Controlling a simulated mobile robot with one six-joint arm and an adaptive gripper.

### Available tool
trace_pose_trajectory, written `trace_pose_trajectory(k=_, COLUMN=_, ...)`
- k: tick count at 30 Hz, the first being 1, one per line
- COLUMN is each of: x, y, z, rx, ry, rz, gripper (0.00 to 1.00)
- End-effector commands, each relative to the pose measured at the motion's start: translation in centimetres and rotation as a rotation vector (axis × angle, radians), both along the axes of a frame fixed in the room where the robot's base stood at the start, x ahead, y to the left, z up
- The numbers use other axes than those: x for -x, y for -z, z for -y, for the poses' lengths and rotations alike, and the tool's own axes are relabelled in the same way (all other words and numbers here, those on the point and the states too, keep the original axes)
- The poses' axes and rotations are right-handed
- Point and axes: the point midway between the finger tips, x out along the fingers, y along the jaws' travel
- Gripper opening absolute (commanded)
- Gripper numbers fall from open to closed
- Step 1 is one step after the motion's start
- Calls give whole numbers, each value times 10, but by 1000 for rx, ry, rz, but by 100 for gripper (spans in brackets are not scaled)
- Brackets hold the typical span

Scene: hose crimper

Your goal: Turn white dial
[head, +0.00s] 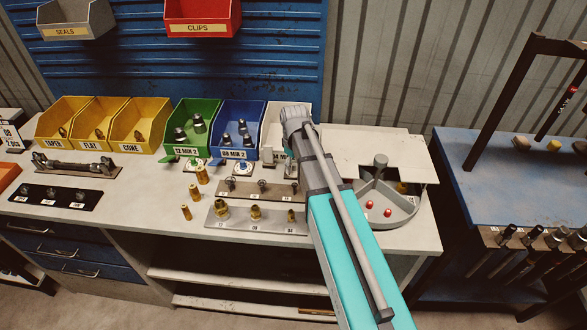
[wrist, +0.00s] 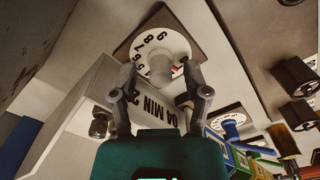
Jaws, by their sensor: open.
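The white dial (wrist: 174,44) shows in the wrist view as a round white plate with black numbers on a dark square base. A pale round knob (wrist: 160,66) stands up from its middle. A small red mark shows at the dial's right side. My gripper (wrist: 160,74) is open, with one finger on each side of the knob. Gaps show between the fingers and the knob, and I cannot tell how deep the fingers reach. In the head view my arm hides the white dial.
The white bin (wrist: 88,92) marked 04 MIN 2 stands close beside the dial. In the head view, a blue dial (head: 243,168) sits before the blue bin (head: 238,120), left of my arm. A grey round tray (head: 400,213) with red balls lies to the right.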

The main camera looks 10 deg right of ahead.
Motion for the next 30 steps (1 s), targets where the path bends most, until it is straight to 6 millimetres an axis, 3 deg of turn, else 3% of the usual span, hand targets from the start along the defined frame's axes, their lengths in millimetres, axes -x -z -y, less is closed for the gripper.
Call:
trace_pose_trajectory(k=13, x=0, y=3, z=0, rx=0, ry=0, rz=0, gripper=61)
trace_pose_trajectory(k=23, x=0, y=3, z=0, rx=0, ry=0, rz=0, gripper=0)
trace_pose_trajectory(k=30, x=0, y=3, z=-2, rx=0, ry=2, rz=0, gripper=0)
